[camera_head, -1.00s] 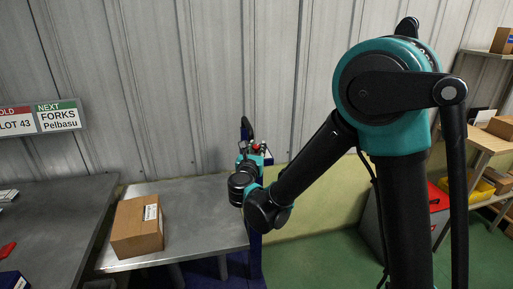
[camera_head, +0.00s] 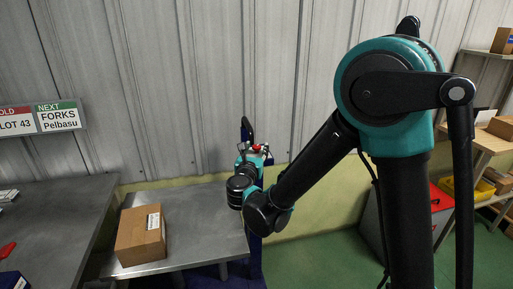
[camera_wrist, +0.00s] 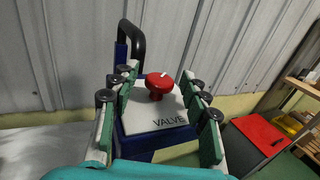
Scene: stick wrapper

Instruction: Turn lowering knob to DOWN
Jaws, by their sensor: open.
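A red knob (camera_wrist: 158,84) with a white pointer mark stands on a light panel (camera_wrist: 150,112) lettered "VALVE", in the middle of the wrist view. The white mark points up and to the right. In the head view the red knob (camera_head: 257,148) shows small, just beyond my wrist. My gripper (camera_wrist: 160,98) is open. One finger is on each side of the knob in the wrist view, with clear space between them and the knob. I cannot tell how far the fingertips are from the panel. No word DOWN is legible.
A dark handle (camera_wrist: 132,45) rises behind the panel at the left. A cardboard box (camera_head: 140,236) lies on the metal table (camera_head: 205,225). A corrugated wall (camera_head: 220,80) stands behind. A red-topped cabinet (camera_wrist: 262,136) is at the right.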

